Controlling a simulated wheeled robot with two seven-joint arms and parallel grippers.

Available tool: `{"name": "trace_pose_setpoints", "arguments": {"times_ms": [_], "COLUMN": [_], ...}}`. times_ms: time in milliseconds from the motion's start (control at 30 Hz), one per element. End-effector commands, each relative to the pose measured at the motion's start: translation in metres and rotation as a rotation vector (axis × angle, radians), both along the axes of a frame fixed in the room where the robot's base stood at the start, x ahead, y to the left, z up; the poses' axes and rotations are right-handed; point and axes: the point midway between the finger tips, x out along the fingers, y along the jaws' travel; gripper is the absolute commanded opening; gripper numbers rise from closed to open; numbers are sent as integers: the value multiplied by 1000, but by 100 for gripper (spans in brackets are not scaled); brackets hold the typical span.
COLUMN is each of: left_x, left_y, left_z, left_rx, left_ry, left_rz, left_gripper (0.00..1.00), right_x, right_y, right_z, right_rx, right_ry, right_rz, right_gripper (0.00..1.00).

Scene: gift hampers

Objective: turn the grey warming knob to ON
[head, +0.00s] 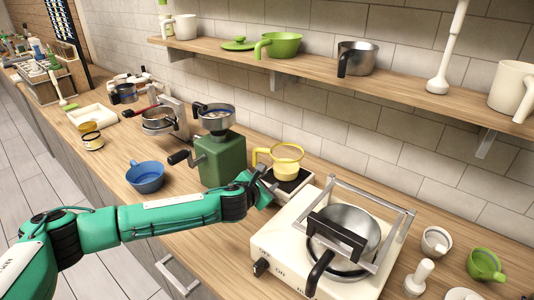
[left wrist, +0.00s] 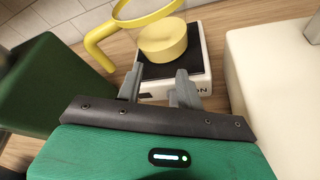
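A small white warmer (left wrist: 208,58) with a black top plate (left wrist: 200,38) stands on the counter, and part of an "ON" label shows on its front. It also shows in the head view (head: 306,180). I cannot make out the grey knob in either view; my left gripper's fingers cover part of the warmer's front. My left gripper (left wrist: 158,88) is right in front of the warmer, its two grey fingers apart with a gap between them. It also shows in the head view (head: 266,190). Whether it touches anything is unclear. My right gripper is not in view.
A yellow cup (left wrist: 162,42) with a yellow-rimmed strainer (head: 286,151) sits on the warmer. A green grinder (head: 222,160) stands left of it. A white stove (head: 283,240) with a black knob (head: 261,267) and a pot is close on the right. A blue cup (head: 146,178) stands farther left.

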Motion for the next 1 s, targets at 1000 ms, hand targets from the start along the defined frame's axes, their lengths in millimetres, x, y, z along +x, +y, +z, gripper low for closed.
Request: {"name": "trace_pose_setpoints", "arguments": {"times_ms": [1000], "left_x": [0], "left_y": [0], "left_z": [115], "left_rx": [0], "left_ry": [1], "left_rz": [0], "left_gripper": [37], "right_x": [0], "right_y": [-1], "right_z": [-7], "right_rx": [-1], "right_ry": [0], "right_rz": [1], "right_gripper": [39]}}
